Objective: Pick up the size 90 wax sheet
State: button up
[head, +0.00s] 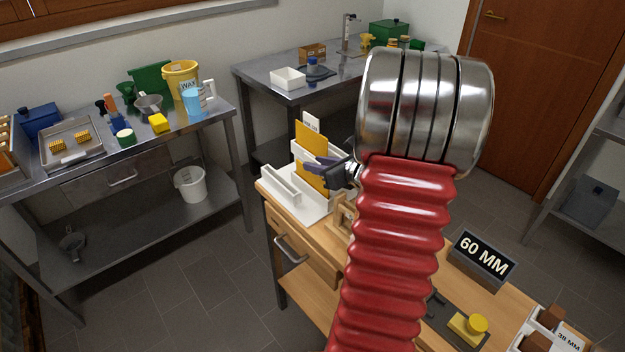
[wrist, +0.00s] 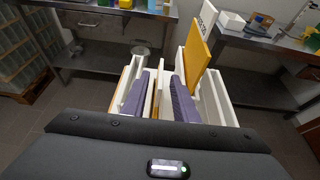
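A white slotted rack (head: 283,190) stands at the left end of the wooden bench and holds upright yellow-orange wax sheets. One tall sheet (head: 309,138) rises behind my gripper, with a white label card (head: 311,121) behind it; the tall sheet also shows in the wrist view (wrist: 195,52). I cannot read a size 90 mark. My gripper (wrist: 160,97) is open, with its purple fingers spread down into the rack. A thin yellow-orange edge and white rack wall show between the fingers, with a gap to each. The tall sheet stands outside the fingers, beside the right one.
A black 60 MM sign (head: 484,259) and a yellow item (head: 468,327) lie farther along the bench. A steel table with a yellow wax bucket (head: 181,78) stands at the left. Another steel table with a white box (head: 288,78) stands behind. My red arm hides part of the bench.

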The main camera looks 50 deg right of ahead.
jog(key=shift+x, duration=1.35)
jog(key=shift+c, duration=0.6)
grip_shut()
